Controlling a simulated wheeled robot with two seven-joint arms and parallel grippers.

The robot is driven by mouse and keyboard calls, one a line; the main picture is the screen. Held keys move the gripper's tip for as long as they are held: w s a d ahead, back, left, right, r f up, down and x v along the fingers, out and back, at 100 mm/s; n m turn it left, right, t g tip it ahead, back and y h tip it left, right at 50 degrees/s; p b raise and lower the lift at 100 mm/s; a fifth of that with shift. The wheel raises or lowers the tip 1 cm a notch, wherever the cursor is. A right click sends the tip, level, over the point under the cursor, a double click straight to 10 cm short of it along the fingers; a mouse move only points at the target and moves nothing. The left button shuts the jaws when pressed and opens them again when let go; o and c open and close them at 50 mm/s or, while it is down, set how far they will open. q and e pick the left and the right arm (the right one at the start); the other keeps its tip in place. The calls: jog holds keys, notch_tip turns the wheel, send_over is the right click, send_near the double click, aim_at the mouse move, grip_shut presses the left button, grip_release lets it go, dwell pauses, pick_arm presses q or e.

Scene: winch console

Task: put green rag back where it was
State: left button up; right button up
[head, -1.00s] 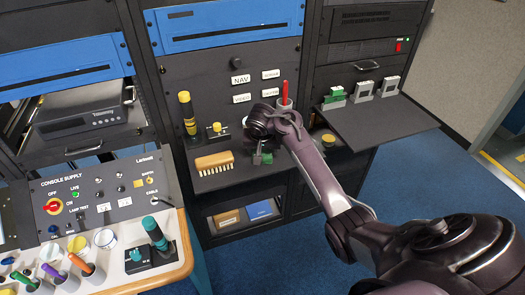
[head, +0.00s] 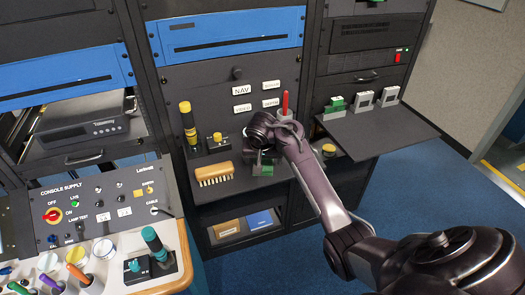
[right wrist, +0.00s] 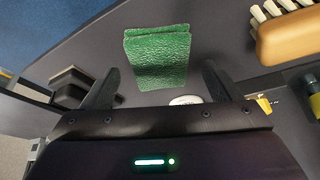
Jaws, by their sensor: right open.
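The green rag (right wrist: 158,58) is a folded, textured cloth lying on the dark shelf. In the head view only a small part of the rag (head: 266,170) shows below my right gripper (head: 263,159). In the right wrist view my right gripper (right wrist: 160,78) is open, its two fingers spread left and right of the rag's near end. The rag lies mostly beyond the fingertips, and I cannot tell whether they touch it. My left gripper is not in view.
A wooden brush (head: 213,174) lies left of the rag on the shelf (head: 248,182). Yellow-topped items (head: 188,122) stand behind the brush. A fold-out ledge (head: 380,133) with small modules is at right.

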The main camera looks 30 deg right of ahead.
jog(key=b+v, duration=0.1)
jog(key=v, duration=0.9)
jog(key=shift+f, duration=0.15)
